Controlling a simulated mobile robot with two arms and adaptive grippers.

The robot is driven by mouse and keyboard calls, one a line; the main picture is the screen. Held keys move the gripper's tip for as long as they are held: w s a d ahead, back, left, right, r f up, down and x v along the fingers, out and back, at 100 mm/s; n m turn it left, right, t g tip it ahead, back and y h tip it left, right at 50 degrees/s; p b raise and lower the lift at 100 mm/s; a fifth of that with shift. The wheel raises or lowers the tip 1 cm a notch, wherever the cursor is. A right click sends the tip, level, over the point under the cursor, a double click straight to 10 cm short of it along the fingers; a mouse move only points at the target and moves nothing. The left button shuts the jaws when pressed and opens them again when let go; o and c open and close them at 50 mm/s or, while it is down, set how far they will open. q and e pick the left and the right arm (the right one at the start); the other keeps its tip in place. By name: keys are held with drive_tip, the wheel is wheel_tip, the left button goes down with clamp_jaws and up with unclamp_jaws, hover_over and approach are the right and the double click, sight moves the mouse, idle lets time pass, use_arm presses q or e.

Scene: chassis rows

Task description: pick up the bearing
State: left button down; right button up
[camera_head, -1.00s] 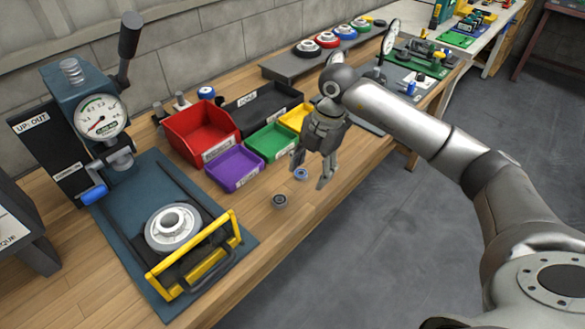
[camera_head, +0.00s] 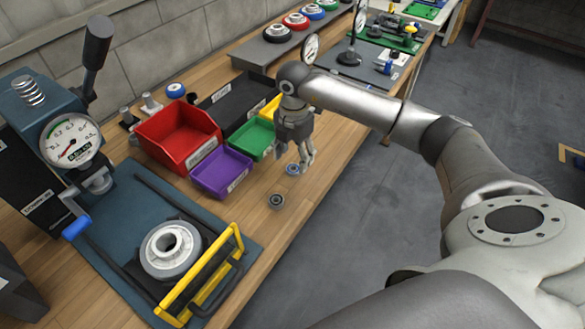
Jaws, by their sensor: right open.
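One is dark grey (camera_head: 276,201), nearer the front edge. The grey bearing is apart from the fingers. My left gripper is not in view.
Purple (camera_head: 222,172), red (camera_head: 178,136), green and yellow bins and a black tray stand behind the bearings. A press with a dial gauge (camera_head: 70,139) and a yellow-handled fixture (camera_head: 201,275) are at left. Bare bench (camera_head: 262,228) surrounds the grey bearing.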

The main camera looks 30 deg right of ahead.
sight(293, 168)
wheel_tip(293, 168, down, 4)
drive_tip(key=shift+w+f+p, duration=0.15)
drive_tip(key=shift+f+p, duration=0.1)
drive_tip(key=shift+p, duration=0.15)
drive_tip(key=shift+c, duration=0.3)
drive_tip(key=c, duration=0.5)
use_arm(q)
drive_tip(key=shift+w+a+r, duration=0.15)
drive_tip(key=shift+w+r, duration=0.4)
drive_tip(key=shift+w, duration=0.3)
use_arm(e)
drive_tip(key=shift+r, duration=0.1)
drive_tip(key=c, duration=0.6)
